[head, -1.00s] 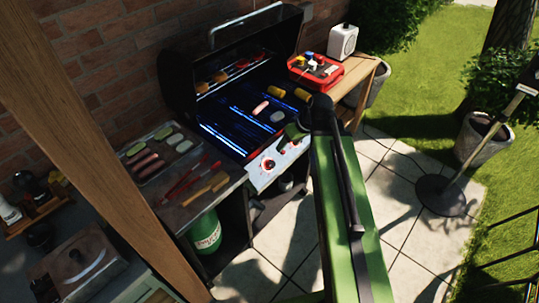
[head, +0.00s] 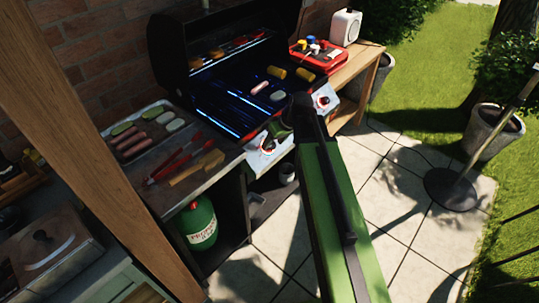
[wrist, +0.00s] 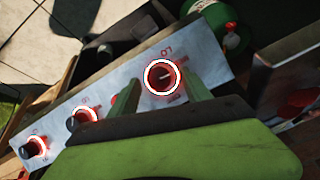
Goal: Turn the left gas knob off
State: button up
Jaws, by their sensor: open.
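The left gas knob (wrist: 163,77) sits on the grill's steel front panel (wrist: 122,88), with a glowing red and white ring around it. In the head view the left knob (head: 267,144) shows beside my gripper (head: 278,130). In the wrist view my gripper (wrist: 162,83) is open, with one green finger on each side of this knob. Whether the fingers touch it I cannot tell. The middle knob (wrist: 78,122) and the far knob (wrist: 28,150) also have glowing rings. My arm hides part of the panel in the head view.
A green gas bottle (head: 197,224) stands under the left side shelf. That shelf holds a food tray (head: 112,140) and red-handled tools (head: 172,167). The black grill lid (head: 222,40) is open.

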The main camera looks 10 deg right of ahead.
jog(key=shift+x, duration=0.85)
jog(key=shift+r, duration=0.1)
grip_shut()
jog(key=shift+a, duration=0.3)
jog(key=shift+d, duration=0.25)
